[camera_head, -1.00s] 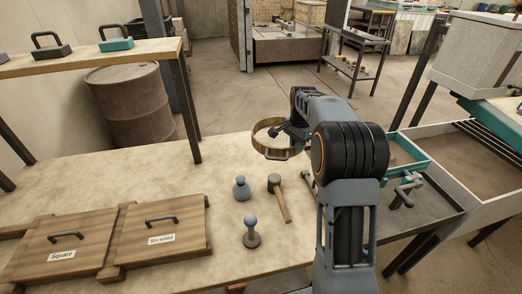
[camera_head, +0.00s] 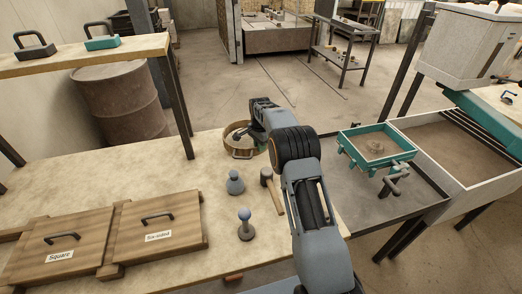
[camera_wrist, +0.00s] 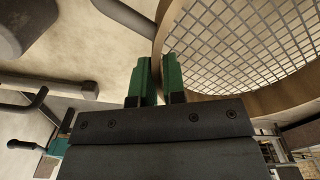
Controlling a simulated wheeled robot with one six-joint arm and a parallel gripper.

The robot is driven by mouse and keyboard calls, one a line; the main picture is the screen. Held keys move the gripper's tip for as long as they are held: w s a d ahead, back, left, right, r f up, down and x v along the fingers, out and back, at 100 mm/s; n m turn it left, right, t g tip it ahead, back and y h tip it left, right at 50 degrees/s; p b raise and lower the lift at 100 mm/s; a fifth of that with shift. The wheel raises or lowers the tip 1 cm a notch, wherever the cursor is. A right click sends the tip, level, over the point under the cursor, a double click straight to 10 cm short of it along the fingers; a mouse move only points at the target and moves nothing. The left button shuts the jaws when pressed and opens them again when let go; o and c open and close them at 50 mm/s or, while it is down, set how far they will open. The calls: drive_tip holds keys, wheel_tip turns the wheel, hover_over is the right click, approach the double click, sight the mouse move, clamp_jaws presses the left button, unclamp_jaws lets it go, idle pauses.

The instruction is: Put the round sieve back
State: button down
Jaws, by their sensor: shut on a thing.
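The round sieve (camera_head: 238,153) has a wooden rim and a wire mesh, and is over the far part of the workbench, right of the shelf leg. In the wrist view its mesh (camera_wrist: 240,45) fills the upper right. My gripper (camera_wrist: 160,72) is shut on the sieve's rim, with the green fingers on either side of it. In the head view the gripper is mostly hidden behind my arm. I cannot tell whether the sieve touches the bench top.
The workbench (camera_head: 95,165) holds a grey flask-shaped tool (camera_head: 235,184), a mallet (camera_head: 274,192), a knobbed tool (camera_head: 245,226) and two labelled wooden boxes (camera_head: 160,226). A raised shelf (camera_head: 80,57) stands at the left. A teal frame (camera_head: 350,153) sits on a grey tray at the right.

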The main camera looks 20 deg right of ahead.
drive_tip(key=shift+f, duration=1.25)
drive_tip(key=shift+f, duration=0.2)
drive_tip(key=c, duration=1.2)
unclamp_jaws()
